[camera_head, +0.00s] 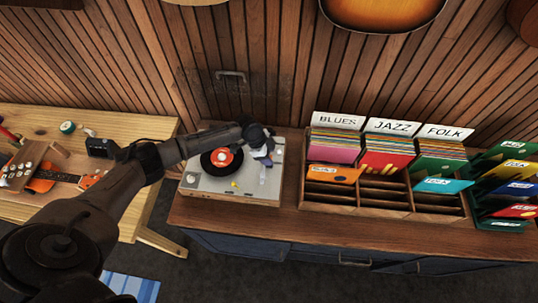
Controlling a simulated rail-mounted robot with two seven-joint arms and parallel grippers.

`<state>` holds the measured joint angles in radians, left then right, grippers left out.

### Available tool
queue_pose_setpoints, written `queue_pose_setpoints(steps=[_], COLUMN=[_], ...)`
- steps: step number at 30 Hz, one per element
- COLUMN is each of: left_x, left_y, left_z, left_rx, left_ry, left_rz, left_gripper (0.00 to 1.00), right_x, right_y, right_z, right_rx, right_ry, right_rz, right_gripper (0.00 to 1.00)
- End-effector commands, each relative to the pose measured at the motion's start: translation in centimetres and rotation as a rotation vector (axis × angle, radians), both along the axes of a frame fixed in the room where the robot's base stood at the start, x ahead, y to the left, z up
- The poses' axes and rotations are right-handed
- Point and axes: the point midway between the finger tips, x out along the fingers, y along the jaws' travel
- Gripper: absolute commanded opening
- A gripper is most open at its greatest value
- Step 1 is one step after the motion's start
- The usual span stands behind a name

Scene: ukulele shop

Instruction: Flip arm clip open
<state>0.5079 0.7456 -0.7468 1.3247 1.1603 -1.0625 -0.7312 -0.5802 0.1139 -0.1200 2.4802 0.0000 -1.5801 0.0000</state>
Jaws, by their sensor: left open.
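A light grey turntable (212,187) sits at the left end of the dark cabinet. A black record with an orange-red label (222,157) lies on its platter. My left arm reaches in from the lower left, and my left gripper (265,158) is over the right side of the turntable, beside the record. The left gripper is open and looks empty. The tonearm and its clip are at this right side, too small and partly covered by the gripper to make out clearly. I cannot tell whether the gripper touches them. My right gripper is not in view.
A wooden record rack (357,208) with Blues, Jazz and Folk dividers stands right of the turntable. More coloured sleeves (510,188) are at the far right. A pale wooden workbench (112,122) with ukulele parts is at the left. A slatted wall rises behind.

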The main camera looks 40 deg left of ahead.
Motion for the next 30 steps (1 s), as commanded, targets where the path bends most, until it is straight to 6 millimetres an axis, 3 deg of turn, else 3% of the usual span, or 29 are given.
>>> queue_pose_setpoints(steps=[14,30], left_x=[0.18,0.16], left_y=[-0.28,-0.27], left_z=[-0.81,-0.80], left_rx=[0.000,0.000], left_ry=[0.000,0.000], left_rz=[0.000,0.000], left_gripper=[0.53,0.04], right_x=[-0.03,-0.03], right_y=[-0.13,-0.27], right_z=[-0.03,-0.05], right_rx=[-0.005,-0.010], right_ry=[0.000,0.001], right_rz=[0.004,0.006], right_gripper=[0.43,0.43])
